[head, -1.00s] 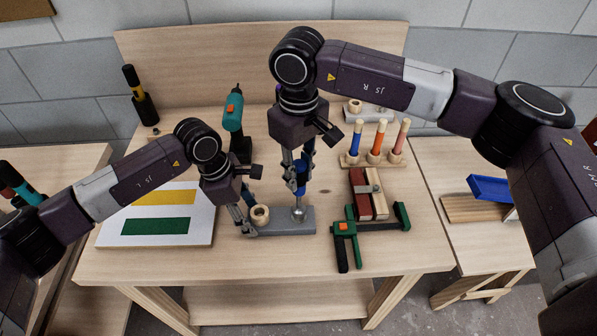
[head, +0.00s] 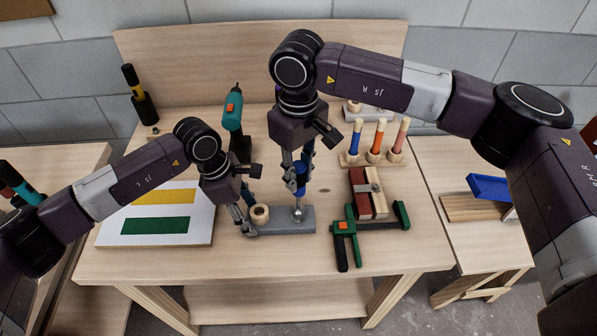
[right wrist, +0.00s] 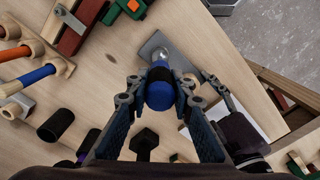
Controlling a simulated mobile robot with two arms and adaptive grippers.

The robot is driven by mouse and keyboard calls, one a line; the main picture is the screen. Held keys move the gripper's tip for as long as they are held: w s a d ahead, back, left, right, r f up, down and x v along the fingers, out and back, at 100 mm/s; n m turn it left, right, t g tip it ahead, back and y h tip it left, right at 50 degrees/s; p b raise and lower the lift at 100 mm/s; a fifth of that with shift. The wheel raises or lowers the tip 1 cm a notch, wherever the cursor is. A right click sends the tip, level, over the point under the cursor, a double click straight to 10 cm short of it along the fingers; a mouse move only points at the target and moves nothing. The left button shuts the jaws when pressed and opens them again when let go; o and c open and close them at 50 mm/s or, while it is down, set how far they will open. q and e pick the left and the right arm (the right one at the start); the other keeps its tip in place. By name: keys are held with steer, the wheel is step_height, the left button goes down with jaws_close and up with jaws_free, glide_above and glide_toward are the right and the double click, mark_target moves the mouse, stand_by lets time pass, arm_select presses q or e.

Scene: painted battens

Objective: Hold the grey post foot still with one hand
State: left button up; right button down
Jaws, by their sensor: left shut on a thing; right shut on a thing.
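The grey post foot (head: 284,226) is a flat grey block near the front middle of the bench. A wooden ring (head: 261,213) is at its left end. My left gripper (head: 247,226) is shut on the foot's left end. My right gripper (head: 301,178) is above the foot's right part, pointing down, shut on a blue-handled tool (head: 300,190). The tool stands about upright; its metal lower part meets the foot, but the exact contact is hidden. In the right wrist view the blue handle (right wrist: 160,95) is between the fingers, with the grey foot (right wrist: 152,45) beyond.
A green and black clamp (head: 345,228) with red and pale battens (head: 361,195) lies just right of the foot. A rack (head: 376,158) of coloured-handled tools and a teal drill (head: 234,115) stand behind. A white board with painted stripes (head: 155,226) lies left.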

steer(key=shift+f, duration=0.4)
stand_by(0.3)
steer(key=m, duration=0.5)
steer(key=shift+m, duration=0.3)
steer(key=m, duration=0.5)
stand_by(0.3)
